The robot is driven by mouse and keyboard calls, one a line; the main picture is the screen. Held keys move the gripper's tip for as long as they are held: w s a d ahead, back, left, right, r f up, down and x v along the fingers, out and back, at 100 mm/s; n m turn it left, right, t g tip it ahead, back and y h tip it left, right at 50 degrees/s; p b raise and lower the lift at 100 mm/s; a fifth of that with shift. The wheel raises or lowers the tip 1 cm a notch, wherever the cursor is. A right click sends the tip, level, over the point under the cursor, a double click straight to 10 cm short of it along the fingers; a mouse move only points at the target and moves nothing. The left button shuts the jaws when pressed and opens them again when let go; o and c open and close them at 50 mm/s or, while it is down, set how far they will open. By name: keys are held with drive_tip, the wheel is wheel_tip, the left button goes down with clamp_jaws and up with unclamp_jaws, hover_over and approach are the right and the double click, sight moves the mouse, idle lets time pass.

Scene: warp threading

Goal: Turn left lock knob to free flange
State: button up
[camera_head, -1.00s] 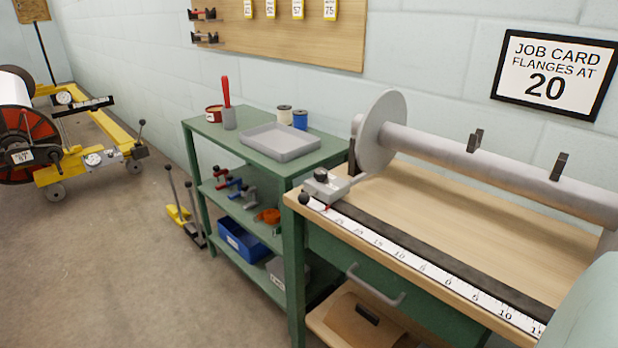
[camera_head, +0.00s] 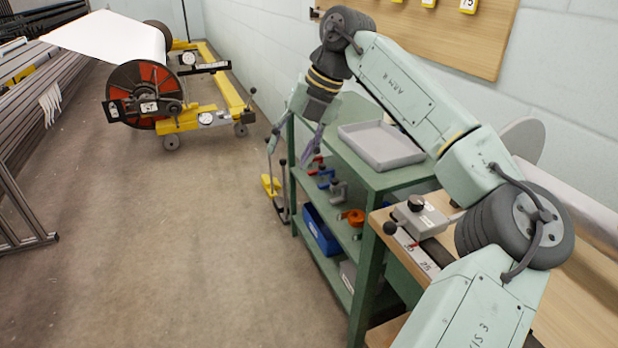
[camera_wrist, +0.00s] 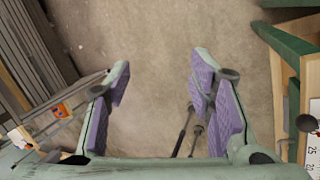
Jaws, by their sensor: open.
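A grey lock block (camera_head: 428,222) sits at the left end of the bench's scale rail. It has a black knob (camera_head: 416,203) on top and a black ball (camera_head: 390,228) on its left side. I cannot tell which of these is the lock knob. The grey flange disc (camera_head: 525,138) stands behind my arm, which hides much of it and its shaft. My gripper (camera_head: 290,150) is open and empty, near the green shelf's far left end, well left of the block. In the wrist view, its purple-padded fingers (camera_wrist: 160,82) are apart over bare floor. A dark ball (camera_wrist: 306,123) shows at the right edge there.
The green shelf (camera_head: 372,180) beside the bench carries a grey tray (camera_head: 381,143), with clamps and a blue bin (camera_head: 321,230) below. A yellow floor tool (camera_head: 271,186) stands left of it. A yellow cart with a red reel (camera_head: 150,88) is farther back. The floor between is clear.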

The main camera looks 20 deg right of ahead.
drive_tip(key=s+d+r+m+g+h, duration=0.15)
drive_tip(key=s+d, duration=0.25)
drive_tip(key=d, duration=0.4)
drive_tip(key=s+d+m+h, duration=0.2)
drive_tip(key=s+d+m, duration=0.1)
drive_tip(key=d, duration=0.4)
drive_tip(key=m, duration=0.2)
approach(417, 200)
drive_tip(key=shift+g+h, duration=0.35)
drive_tip(key=shift+h, duration=0.1)
drive_tip(key=f, duration=0.4)
drive_tip(key=f+p, duration=0.1)
drive_tip(key=f, duration=0.2)
drive_tip(key=shift+w+a+f, duration=0.1)
drive_tip(key=shift+w+a, duration=0.25)
drive_tip(key=shift+f, duration=0.75)
drive_tip(key=shift+c, duration=0.3)
drive_tip(key=c, duration=1.1)
